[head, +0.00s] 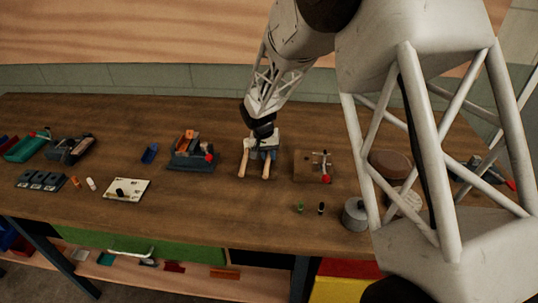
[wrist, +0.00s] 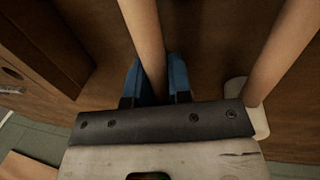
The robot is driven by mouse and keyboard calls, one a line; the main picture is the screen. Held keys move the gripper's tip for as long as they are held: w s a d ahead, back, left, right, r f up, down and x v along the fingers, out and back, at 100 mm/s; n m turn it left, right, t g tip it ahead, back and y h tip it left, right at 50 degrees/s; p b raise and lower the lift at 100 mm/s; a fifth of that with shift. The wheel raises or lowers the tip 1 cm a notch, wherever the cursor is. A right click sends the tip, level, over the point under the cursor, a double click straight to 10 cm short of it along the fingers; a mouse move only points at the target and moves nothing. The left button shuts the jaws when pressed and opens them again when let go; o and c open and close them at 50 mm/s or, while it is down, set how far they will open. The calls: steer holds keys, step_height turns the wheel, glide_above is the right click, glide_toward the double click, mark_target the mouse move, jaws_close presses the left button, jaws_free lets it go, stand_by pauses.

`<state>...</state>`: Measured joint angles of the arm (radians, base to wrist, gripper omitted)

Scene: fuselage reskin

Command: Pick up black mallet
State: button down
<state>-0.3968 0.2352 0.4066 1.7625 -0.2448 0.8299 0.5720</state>
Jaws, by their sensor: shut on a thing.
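Two mallets with pale wooden handles lie side by side on the bench, handles toward the front. My gripper (head: 264,140) is low over the right-hand one in the head view. In the wrist view my blue fingertips (wrist: 157,82) are shut on either side of one wooden handle (wrist: 143,30), that of the held mallet (head: 266,166). Its head is hidden under my gripper, so its colour does not show. The other mallet (head: 243,164) lies just beside it; in the wrist view its handle (wrist: 283,52) ends in a whitish head.
A wooden block (head: 308,166) with a red-tipped tool stands close on the right. A grey-blue rack (head: 192,152) with tools stands on the left. Small green and black pieces (head: 310,208) and a grey cylinder (head: 355,214) sit near the front right. The bench front centre is clear.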

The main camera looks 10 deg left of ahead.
mark_target(265, 175)
steer(key=shift+r, duration=0.5)
step_height(265, 175, up, 3)
steer(key=shift+s+f, duration=0.15)
steer(key=shift+f, duration=0.05)
steer(key=s+d, duration=0.1)
steer(key=s, duration=0.4)
steer(key=s+d+r, duration=0.1)
steer(key=s+d, duration=0.1)
steer(key=s, duration=0.3)
steer(key=s+d, duration=0.2)
steer(key=s, duration=0.2)
steer(key=shift+s+d+r, duration=0.15)
steer(key=shift+s+d, duration=0.05)
steer(key=shift+s, duration=0.2)
